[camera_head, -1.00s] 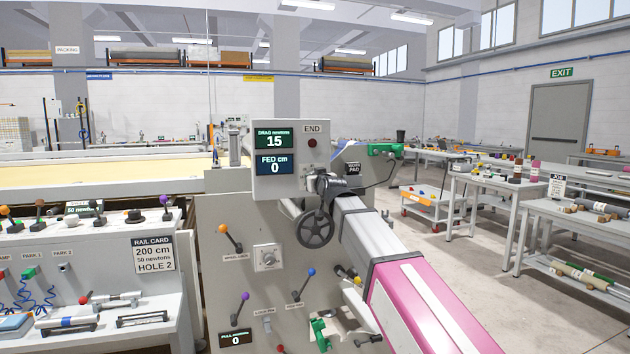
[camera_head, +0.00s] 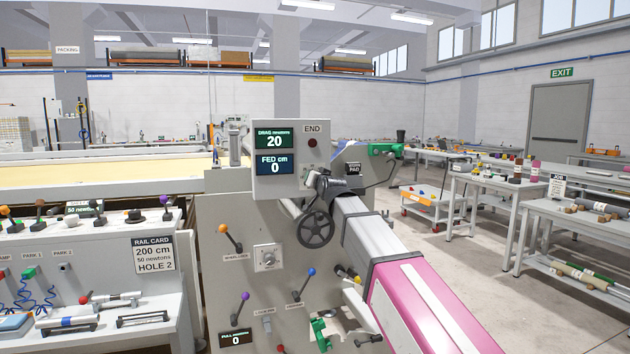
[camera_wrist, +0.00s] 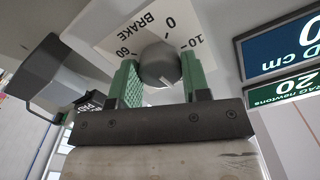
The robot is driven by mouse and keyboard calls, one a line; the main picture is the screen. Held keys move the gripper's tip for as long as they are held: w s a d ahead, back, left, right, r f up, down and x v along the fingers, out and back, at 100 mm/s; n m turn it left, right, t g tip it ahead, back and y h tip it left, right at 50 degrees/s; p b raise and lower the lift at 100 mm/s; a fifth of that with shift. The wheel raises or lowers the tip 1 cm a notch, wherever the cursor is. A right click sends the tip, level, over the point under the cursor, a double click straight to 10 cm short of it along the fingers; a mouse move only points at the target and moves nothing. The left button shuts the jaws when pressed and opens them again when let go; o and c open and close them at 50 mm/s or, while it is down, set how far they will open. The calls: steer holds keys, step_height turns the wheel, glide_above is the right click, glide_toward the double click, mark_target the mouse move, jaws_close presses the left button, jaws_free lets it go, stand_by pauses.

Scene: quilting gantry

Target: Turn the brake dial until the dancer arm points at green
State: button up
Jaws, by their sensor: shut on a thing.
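The brake dial knob (camera_wrist: 157,60) is a round grey knob on a white BRAKE plate (camera_wrist: 112,28), seen upside down in the wrist view. My gripper (camera_wrist: 160,72) is shut on it, with a green pad on each side. A pale pointer mark shows on the knob's near edge; its exact reading is unclear. In the head view the dial and fingers are hidden behind my arm's end. The DRAG display (camera_head: 274,140) reads 20 newtons; it also shows in the wrist view (camera_wrist: 295,90). I cannot make out the dancer arm or its green mark.
The panel holds a small dial (camera_head: 267,257) and several coloured-knob levers. The FED display (camera_head: 275,164) reads 0. A rail card (camera_head: 153,255) reads 200 cm, 50 newtons, HOLE 2.

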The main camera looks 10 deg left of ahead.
steer(key=shift+m, duration=0.6)
steer(key=o, duration=0.9)
steer(key=shift+o, duration=0.2)
steer(key=shift+s, duration=0.1)
steer(key=v, duration=1)
steer(key=shift+s+d, duration=0.25)
steer(key=shift+f, duration=0.1)
